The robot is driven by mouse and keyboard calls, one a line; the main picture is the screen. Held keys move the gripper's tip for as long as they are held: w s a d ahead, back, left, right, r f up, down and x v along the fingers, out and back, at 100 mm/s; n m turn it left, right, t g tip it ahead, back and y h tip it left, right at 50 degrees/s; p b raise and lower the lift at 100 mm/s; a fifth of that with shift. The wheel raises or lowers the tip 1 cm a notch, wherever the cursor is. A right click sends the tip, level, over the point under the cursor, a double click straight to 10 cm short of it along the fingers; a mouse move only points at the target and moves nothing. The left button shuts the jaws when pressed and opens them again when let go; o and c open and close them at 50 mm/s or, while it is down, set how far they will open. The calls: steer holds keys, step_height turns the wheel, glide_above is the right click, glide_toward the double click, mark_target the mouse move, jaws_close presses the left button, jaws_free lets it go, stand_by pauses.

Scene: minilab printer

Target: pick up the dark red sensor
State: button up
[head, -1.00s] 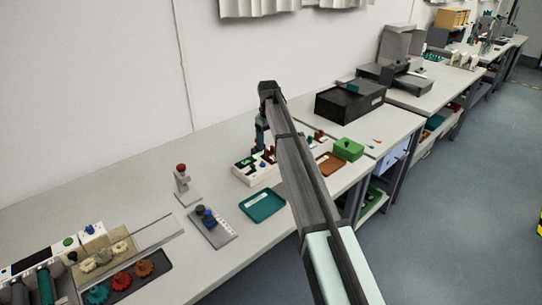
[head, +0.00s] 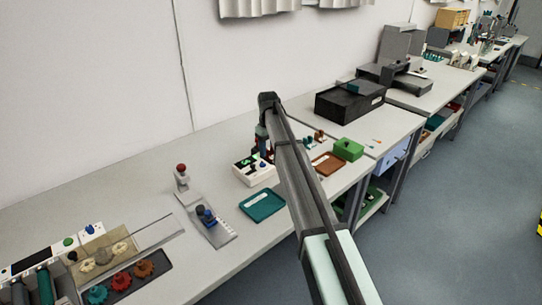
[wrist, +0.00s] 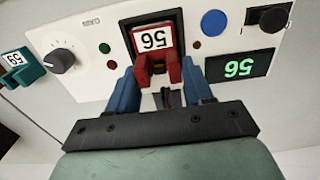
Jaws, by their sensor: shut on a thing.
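The dark red sensor (wrist: 172,68), with a white label that reads 56 upside down, sits between the blue fingers of my gripper (wrist: 165,88) in the wrist view. My gripper is shut on it. The sensor is in front of a black-framed slot in a white instrument panel (wrist: 88,70); I cannot tell whether it is still seated there. In the head view, a bit of red (head: 263,150) shows beside my arm, above the white instrument (head: 250,176); my arm hides much of this area.
The wrist view shows a teal labelled piece (wrist: 20,70) at left, a dark knob (wrist: 62,60) and a lit green display (wrist: 238,67). In the head view, a teal tray (head: 262,204) lies in front, a brown tray (head: 327,163) and green box (head: 348,149) at right.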

steer(key=c, duration=0.3)
steer(key=shift+c, duration=0.2)
steer(key=shift+r, duration=0.1)
step_height(320, 180, up, 10)
stand_by(0.4)
